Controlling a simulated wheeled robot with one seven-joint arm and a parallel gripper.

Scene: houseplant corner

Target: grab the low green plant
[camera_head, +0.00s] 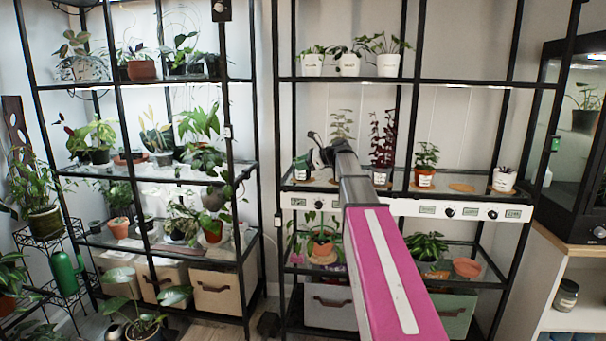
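Several green plants could be the low green plant, and I cannot tell which one is meant. On the right rack's lower shelf, a low leafy green plant (427,245) stands right of my arm. Another green plant (322,236) in an orange pot stands left of the arm. On the shelf above, a small green plant (426,155) sits in a white-labelled pot. My gripper (319,153) is at the far end of my arm, small and dark, by the left part of that middle shelf. Its fingers are too small to read, and my arm hides part of the shelves.
On the middle shelf (440,190) stand a dark red plant (383,140), a tall grey-green plant (342,124) and a small white pot (503,180). A bare round mat (461,187) lies between pots. Black rack posts frame the shelves. A dark cabinet (573,190) stands at right.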

